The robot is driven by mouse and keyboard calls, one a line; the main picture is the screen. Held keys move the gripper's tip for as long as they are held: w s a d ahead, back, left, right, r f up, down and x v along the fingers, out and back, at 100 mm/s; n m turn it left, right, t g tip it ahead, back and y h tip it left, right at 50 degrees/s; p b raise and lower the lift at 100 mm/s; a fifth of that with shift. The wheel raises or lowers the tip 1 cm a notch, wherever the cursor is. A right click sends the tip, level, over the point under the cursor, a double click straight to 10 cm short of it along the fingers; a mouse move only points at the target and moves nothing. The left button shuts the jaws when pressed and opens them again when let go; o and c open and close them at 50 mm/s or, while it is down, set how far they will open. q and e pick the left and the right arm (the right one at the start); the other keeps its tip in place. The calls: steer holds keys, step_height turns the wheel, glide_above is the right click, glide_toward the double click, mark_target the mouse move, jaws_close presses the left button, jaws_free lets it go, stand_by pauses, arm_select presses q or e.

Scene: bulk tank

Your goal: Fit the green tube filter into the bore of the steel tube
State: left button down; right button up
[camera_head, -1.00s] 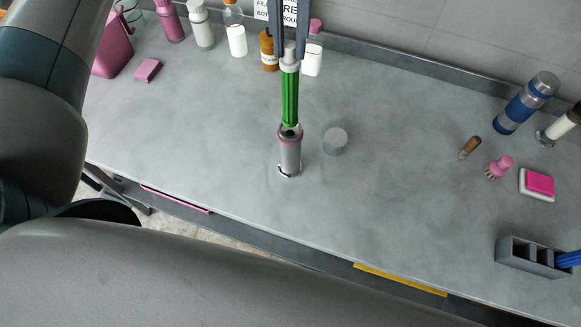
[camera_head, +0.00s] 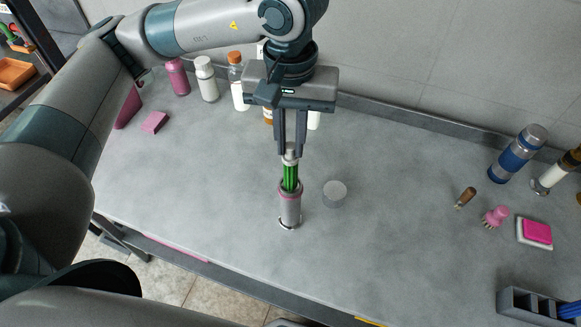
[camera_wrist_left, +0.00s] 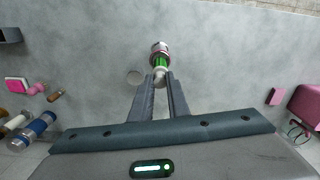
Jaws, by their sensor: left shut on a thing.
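The steel tube (camera_head: 290,211) stands upright on the grey counter, with a pink ring near its top. The green tube filter (camera_head: 290,178) stands upright with its lower part inside the tube's bore; its upper green part and pale top cap show above the rim. My left gripper (camera_head: 290,152) is shut on the filter's top cap, straight above the tube. The left wrist view also shows the green filter (camera_wrist_left: 161,62) at the fingertips and the steel tube (camera_wrist_left: 159,47) beyond. The filter's lower end is hidden in the tube. My right gripper is not in view.
A grey round cap (camera_head: 335,193) lies just right of the tube. Several bottles (camera_head: 206,80) stand along the back wall. A pink sponge (camera_head: 154,122), a pink brush (camera_head: 495,216) and a blue flask (camera_head: 517,154) are farther off. The counter around the tube is mostly clear.

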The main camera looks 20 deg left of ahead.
mark_target(290, 174)
arm_select(q)
step_height(290, 174, down, 5)
steer(key=shift+r+p, duration=0.2)
steer(key=shift+p, duration=0.45)
steer(key=shift+f, duration=0.5)
steer(key=shift+f+p, duration=0.85)
steer(key=shift+f, duration=1.3)
steer(key=shift+f+b, duration=0.15)
steer(key=shift+b, duration=0.2)
steer(key=c, duration=1.7)
jaws_free()
